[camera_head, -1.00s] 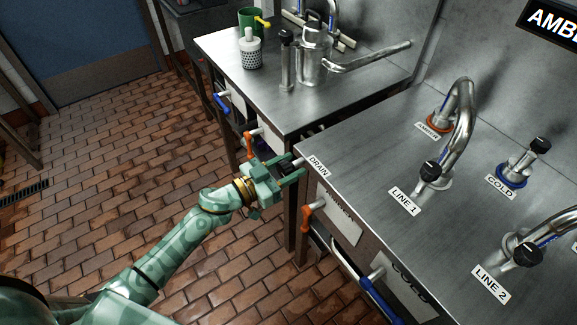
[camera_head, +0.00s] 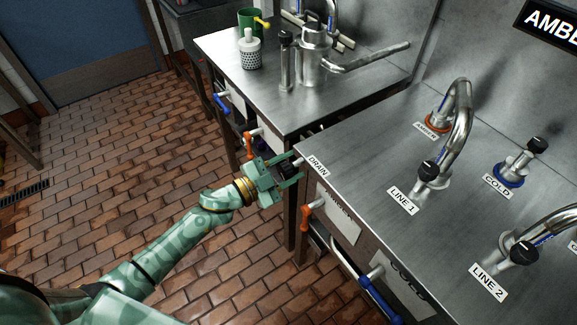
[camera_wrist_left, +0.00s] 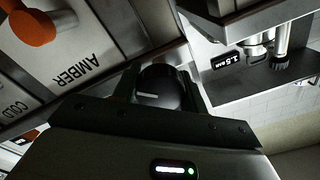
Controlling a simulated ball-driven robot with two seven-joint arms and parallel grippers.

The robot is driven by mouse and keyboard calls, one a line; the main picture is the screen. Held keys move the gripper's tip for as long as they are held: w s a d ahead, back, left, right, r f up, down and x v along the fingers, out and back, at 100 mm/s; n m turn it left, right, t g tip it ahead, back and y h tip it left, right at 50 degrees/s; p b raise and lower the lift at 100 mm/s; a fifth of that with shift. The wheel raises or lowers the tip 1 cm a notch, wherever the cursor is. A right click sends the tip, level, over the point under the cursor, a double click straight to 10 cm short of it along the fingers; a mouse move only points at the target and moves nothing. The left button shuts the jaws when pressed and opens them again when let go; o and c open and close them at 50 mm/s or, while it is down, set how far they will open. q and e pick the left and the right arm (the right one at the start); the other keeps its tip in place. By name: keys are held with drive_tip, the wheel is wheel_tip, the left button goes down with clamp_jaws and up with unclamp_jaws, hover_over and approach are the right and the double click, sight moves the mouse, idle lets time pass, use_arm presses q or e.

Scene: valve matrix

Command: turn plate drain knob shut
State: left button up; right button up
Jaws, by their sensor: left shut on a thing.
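The drain knob is a round black knob (camera_wrist_left: 162,86) with a pale pointer line, seen in the left wrist view between my gripper's fingers. In the head view it sits at the table's left edge beside the DRAIN label (camera_head: 318,166), mostly hidden by my gripper. My left gripper (camera_head: 287,172) is shut on the knob, with a green finger on each side of it. My right gripper does not show in either view.
The steel table (camera_head: 385,160) carries taps labelled LINE 1, LINE 2 and COLD. An orange lever (camera_head: 306,217) and a blue lever (camera_head: 378,296) stick out below its front edge. A second steel table (camera_head: 262,112) stands behind. The brick floor is clear.

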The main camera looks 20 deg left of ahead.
use_arm(q)
drive_tip(key=m, duration=0.4)
drive_tip(key=shift+f+m+b, duration=0.15)
drive_tip(key=shift+m+b, duration=0.15)
drive_tip(key=shift+b, duration=0.05)
drive_tip(key=m+b, duration=0.1)
drive_tip(key=m, duration=0.4)
drive_tip(key=shift+m, duration=0.4)
drive_tip(key=o, duration=1)
drive_tip(key=shift+c, duration=0.2)
drive_tip(key=shift+s, duration=0.1)
drive_tip(key=p+v, duration=0.1)
drive_tip(key=v, duration=1.5)
drive_tip(key=shift+a, duration=0.15)
